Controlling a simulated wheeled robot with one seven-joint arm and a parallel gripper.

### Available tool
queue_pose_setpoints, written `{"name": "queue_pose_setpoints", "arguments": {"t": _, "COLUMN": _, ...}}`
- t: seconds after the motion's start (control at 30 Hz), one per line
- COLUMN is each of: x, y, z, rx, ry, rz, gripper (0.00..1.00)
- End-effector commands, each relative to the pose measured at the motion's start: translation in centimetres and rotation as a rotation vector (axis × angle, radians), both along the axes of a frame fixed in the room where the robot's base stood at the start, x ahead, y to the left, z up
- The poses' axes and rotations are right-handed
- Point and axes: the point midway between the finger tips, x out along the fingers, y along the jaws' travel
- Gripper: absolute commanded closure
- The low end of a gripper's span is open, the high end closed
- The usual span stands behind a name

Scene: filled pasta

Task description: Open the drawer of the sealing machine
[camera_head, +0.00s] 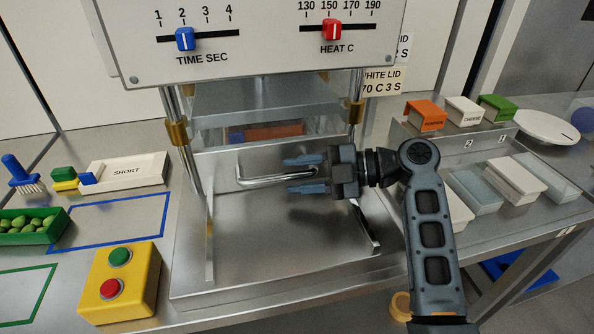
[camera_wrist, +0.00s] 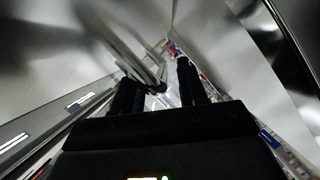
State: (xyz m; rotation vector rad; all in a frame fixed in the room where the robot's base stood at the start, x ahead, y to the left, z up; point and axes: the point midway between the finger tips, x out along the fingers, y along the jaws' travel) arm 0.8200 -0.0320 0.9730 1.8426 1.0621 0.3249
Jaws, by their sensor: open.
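The sealing machine (camera_head: 240,45) stands in the middle of the head view, with a blue time slider and a red heat slider on its white panel. Its metal drawer (camera_head: 215,165) is below, with a bar handle (camera_head: 262,181) across its front. My gripper (camera_head: 305,173) points left at the handle's right part, its two fingers apart, one above and one below the bar's height. The handle's right end lies close to or between the fingers; contact cannot be told. In the wrist view my open fingers (camera_wrist: 160,88) are beside the bar handle (camera_wrist: 135,60).
A yellow box (camera_head: 120,282) with green and red buttons stands at the front left. A green tray (camera_head: 30,228) and a SHORT box (camera_head: 125,172) are on the left. Boxes and lidded trays (camera_head: 515,178) fill the right side. The metal plate before the drawer is clear.

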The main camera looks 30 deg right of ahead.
Motion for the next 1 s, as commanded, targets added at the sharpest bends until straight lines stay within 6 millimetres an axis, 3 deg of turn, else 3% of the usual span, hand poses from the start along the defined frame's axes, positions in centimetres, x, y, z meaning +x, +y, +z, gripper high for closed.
{"name": "queue_pose_setpoints", "arguments": {"t": 0.37, "x": 0.42, "y": 0.52, "z": -0.17, "rx": 0.0, "ry": 0.0, "rz": -0.001, "gripper": 0.58}}
{"name": "queue_pose_setpoints", "arguments": {"t": 0.8, "x": 0.39, "y": 0.51, "z": -0.21, "rx": 0.0, "ry": 0.001, "rz": -0.001, "gripper": 1.0}}
{"name": "queue_pose_setpoints", "arguments": {"t": 1.0, "x": 0.37, "y": 0.5, "z": -0.26, "rx": 0.0, "ry": 0.002, "rz": -0.001, "gripper": 1.0}}
